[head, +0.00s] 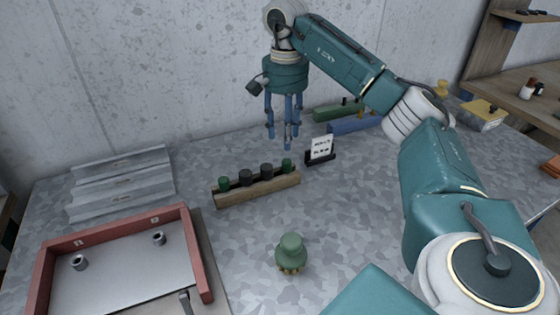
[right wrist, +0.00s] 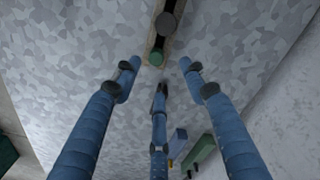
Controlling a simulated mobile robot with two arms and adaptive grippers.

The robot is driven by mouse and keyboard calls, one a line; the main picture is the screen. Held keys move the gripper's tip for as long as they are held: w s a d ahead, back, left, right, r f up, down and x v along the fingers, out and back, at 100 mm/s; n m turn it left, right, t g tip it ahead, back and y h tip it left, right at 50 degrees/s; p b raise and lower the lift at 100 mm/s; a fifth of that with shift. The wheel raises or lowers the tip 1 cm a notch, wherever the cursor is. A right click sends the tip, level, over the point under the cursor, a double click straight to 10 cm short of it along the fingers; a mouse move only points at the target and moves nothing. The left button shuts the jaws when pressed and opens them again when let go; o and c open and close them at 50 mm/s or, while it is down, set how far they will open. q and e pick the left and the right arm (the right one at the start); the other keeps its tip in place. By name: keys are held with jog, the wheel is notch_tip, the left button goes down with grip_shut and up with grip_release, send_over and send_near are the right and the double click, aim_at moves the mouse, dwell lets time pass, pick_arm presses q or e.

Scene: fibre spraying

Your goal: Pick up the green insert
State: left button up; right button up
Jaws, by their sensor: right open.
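A wooden rack (head: 258,189) stands on the table and holds a row of inserts. A green insert (head: 224,183) sits at its left end and another green insert (head: 287,163) at its right end. Two dark grey inserts (head: 246,177) sit between them. My right gripper (head: 285,138) hangs above and behind the rack's right end, its three blue fingers spread and empty, pointing down. In the right wrist view one green insert (right wrist: 156,58) shows at the rack's near end, just beyond the fingertips. My left gripper is not in view.
A green knobbed piece (head: 290,252) stands in front of the rack. A red-framed tray (head: 110,285) lies at the front left, with grey angled plates (head: 120,185) behind it. A small sign (head: 321,148) and green and blue blocks (head: 352,124) stand right of the rack.

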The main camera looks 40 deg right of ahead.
aim_at(287, 161)
notch_tip(287, 161, down, 2)
jog(key=shift+s+f+b, duration=0.1)
jog(key=shift+f+b, duration=0.1)
jog(key=shift+b, duration=0.1)
jog(key=shift+s+d+f+p, duration=0.15)
jog(key=shift+f+p, duration=0.2)
jog(key=shift+f, duration=1.45)
jog(key=shift+s+f+p, duration=0.1)
jog(key=shift+f+p, duration=0.25)
jog(key=shift+f, duration=1.4)
grip_shut()
